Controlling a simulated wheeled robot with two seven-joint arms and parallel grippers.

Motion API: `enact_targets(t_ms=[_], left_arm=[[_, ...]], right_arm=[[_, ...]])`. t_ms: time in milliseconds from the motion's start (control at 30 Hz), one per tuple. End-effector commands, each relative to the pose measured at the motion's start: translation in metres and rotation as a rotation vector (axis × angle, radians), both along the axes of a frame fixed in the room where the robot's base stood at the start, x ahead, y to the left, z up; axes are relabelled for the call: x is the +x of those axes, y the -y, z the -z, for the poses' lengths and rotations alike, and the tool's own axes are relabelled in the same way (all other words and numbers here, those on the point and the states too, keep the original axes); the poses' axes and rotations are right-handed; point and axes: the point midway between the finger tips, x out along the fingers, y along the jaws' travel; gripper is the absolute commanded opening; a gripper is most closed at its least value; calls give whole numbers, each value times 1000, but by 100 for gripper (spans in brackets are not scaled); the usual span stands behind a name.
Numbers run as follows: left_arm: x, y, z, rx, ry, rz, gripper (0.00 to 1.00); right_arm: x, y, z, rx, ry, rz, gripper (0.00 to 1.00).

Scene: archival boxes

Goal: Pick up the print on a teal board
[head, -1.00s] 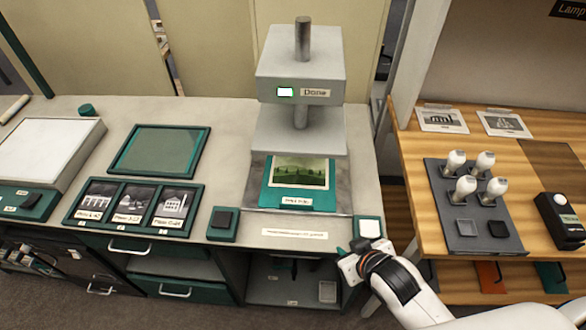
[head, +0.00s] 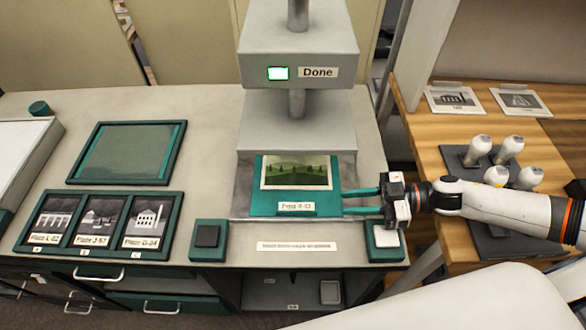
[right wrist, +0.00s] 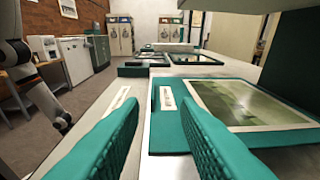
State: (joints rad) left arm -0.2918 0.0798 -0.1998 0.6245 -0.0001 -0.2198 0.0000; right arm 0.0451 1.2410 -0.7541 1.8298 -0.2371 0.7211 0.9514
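The print on a teal board (head: 262,206) lies on the grey bed of the press, under its raised head. The picture shows green hills, and a small label sits at the board's front edge. My right gripper (head: 346,201) is open at the board's right edge, its two teal fingers pointing left. In the right wrist view, the fingers (right wrist: 157,103) are apart and empty. The board (right wrist: 167,137) shows between them and to the right, with its front edge running between the fingers.
The press (head: 297,50) shows a lit "Done" sign and overhangs the print. A dark pad (head: 208,236) and a light pad (head: 385,238) flank the bed's front. Left are a framed plate holder (head: 98,222) and a green tray (head: 130,123).

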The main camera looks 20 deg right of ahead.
Motion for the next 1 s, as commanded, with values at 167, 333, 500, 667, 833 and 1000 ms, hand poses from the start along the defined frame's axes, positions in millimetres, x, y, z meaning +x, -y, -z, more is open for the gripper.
enact_targets(t_ms=[167,333,500,667,833,1000], left_arm=[[-7,0,1,0,-10,0,0],[-13,-1,-3,1,-18,0,0],[-13,-1,-6,1,-19,0,0],[-13,-1,-7,2,-18,0,0],[-11,-1,-13,1,-16,0,0],[-10,-1,-15,1,-14,0,0]], right_arm=[[-5,1,1,2,-21,-43,29],[4,-28,5,7,-19,-42,29],[10,-50,10,4,-20,-41,29],[12,-60,13,3,-20,-41,29],[16,-84,18,5,-20,-42,29],[21,-103,24,3,-20,-40,29]])
